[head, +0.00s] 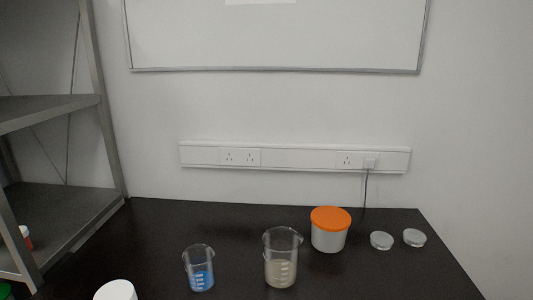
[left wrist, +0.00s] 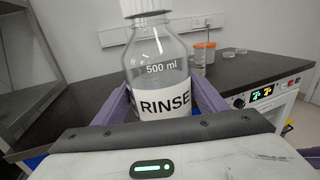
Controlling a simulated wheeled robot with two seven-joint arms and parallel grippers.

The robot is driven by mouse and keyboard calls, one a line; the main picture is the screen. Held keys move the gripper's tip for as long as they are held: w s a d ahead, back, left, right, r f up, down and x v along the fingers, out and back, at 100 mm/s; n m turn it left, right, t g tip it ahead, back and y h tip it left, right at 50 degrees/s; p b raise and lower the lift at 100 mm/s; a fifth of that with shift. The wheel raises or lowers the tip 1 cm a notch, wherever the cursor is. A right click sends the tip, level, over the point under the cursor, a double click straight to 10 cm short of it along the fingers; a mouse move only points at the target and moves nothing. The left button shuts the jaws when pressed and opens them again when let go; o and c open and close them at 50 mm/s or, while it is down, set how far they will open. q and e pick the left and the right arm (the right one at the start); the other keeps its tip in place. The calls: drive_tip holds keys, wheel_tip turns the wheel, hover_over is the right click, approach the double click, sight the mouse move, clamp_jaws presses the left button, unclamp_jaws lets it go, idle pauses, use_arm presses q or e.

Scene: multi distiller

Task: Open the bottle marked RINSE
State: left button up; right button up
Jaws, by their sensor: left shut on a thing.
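The clear bottle marked RINSE (left wrist: 160,75) stands upright in the left wrist view, with a white cap (left wrist: 146,7) on its top. The label reads 500 ml above RINSE. My left gripper (left wrist: 163,97) has its purple fingers on both sides of the bottle and is shut on it. In the head view a round white cap (head: 115,291) shows at the bottom edge; what is under it is cut off. Neither gripper shows in the head view, and my right gripper is in neither view.
On the dark bench (head: 225,222) stand a beaker with blue liquid (head: 201,281), a beaker with greyish contents (head: 281,271), an orange-lidded white tub (head: 329,236) and two small clear dishes (head: 381,240). A metal shelf (head: 60,205) is at left. A device with a lit display (left wrist: 263,93) is at right.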

use_arm(q)
drive_tip(key=shift+n+y, duration=0.4)
drive_tip(key=shift+y, duration=0.2)
drive_tip(key=s, duration=0.1)
drive_tip(key=s+f, duration=0.1)
drive_tip(key=s, duration=0.1)
drive_tip(key=shift+s+d+f, duration=0.25)
drive_tip(key=shift+s+d, duration=0.1)
drive_tip(key=shift+s, duration=0.05)
drive_tip(key=shift+w+r+n+t+y, duration=0.35)
drive_tip(key=shift+n+t+y, duration=0.15)
drive_tip(key=shift+n+y, duration=0.15)
drive_tip(key=shift+w+a+r+n+y, duration=0.1)
drive_tip(key=shift+w+r+n+y, duration=0.15)
drive_tip(key=shift+n+y, duration=0.55)
drive_tip(key=shift+w+r+n+y, duration=0.15)
drive_tip(key=shift+r+n+y, duration=0.1)
drive_tip(key=shift+y, duration=0.9)
